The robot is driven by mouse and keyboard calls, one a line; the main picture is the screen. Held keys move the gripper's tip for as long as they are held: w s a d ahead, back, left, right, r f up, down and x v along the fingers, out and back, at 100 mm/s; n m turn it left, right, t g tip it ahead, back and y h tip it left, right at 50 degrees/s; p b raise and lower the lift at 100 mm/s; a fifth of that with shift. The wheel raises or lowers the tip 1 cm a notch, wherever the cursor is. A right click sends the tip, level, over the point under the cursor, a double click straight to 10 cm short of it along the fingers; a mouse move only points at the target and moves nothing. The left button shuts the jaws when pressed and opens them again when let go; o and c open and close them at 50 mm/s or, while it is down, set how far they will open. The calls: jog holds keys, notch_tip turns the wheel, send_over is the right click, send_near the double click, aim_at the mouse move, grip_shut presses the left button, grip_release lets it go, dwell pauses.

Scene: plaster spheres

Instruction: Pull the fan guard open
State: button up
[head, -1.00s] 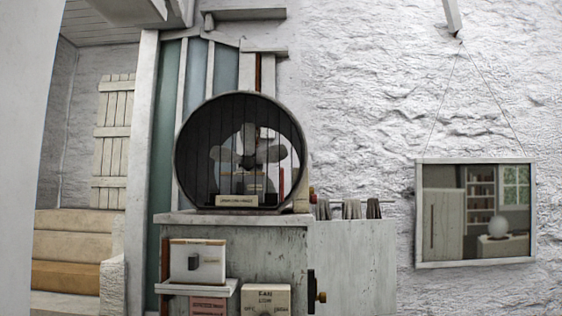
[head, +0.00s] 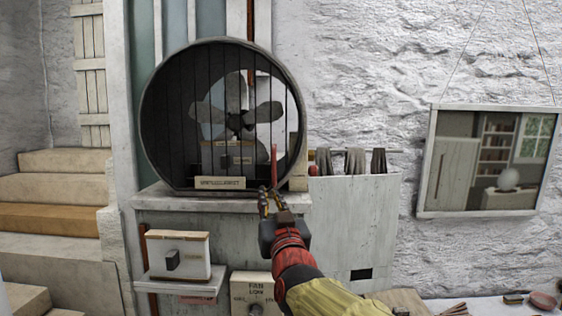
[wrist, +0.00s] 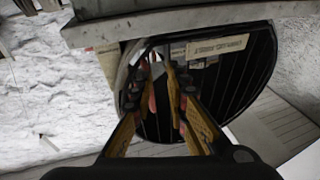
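The fan guard (head: 172,130) is a round dark frame with thin vertical bars, standing on a grey ledge. It appears closed in front of a grey bladed fan (head: 236,118). An upright red bar (head: 274,165), possibly its handle, shows at its lower right. A small lettered plate (head: 220,182) sits at its bottom. My gripper (head: 269,193) is at the guard's lower right edge, just below the red bar. In the wrist view, my gripper (wrist: 161,68) has its two fingers apart in front of the guard (wrist: 235,75). Contact with the bar cannot be told.
A switch box (head: 180,255) and a fan dial box (head: 252,290) are below. Grey cloths (head: 355,161) hang at right. A framed picture (head: 487,160) is on the wall.

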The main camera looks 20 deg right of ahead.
aim_at(274, 165)
notch_tip(274, 165, up, 5)
jog(key=s+d+t+h, duration=0.1)
jog(key=s+t+h, duration=0.1)
jog(key=x, duration=0.2)
jog(key=p+x, duration=0.1)
jog(key=x, duration=0.2)
jog(key=p+x, duration=0.1)
jog(key=x, duration=0.2)
jog(key=shift+w+d+f, duration=0.15)
jog(key=shift+f, duration=0.25)
grip_shut()
